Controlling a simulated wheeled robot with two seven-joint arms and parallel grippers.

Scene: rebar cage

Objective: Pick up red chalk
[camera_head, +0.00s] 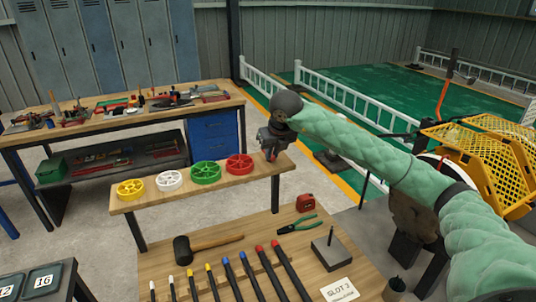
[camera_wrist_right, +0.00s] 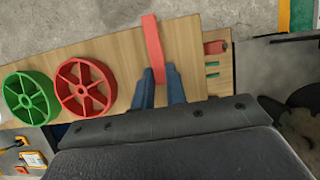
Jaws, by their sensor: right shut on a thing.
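The red chalk (camera_wrist_right: 153,42) is a flat-sided red stick. In the right wrist view it stands out from between the two blue-grey fingers of my right gripper (camera_wrist_right: 161,80), which is shut on it. In the head view my right gripper (camera_head: 272,150) is over the right end of the narrow wooden shelf (camera_head: 220,189), to the right of the red wheel (camera_head: 239,164). I cannot make out the chalk in the head view. My left gripper is not in view.
White, yellow and green wheels (camera_head: 205,172) lie on the shelf beside the red one. The front table (camera_head: 215,262) holds a mallet (camera_head: 182,249), pliers (camera_head: 297,225), a red tape measure (camera_head: 305,202) and several markers. A cluttered workbench (camera_head: 120,112) stands behind on the left.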

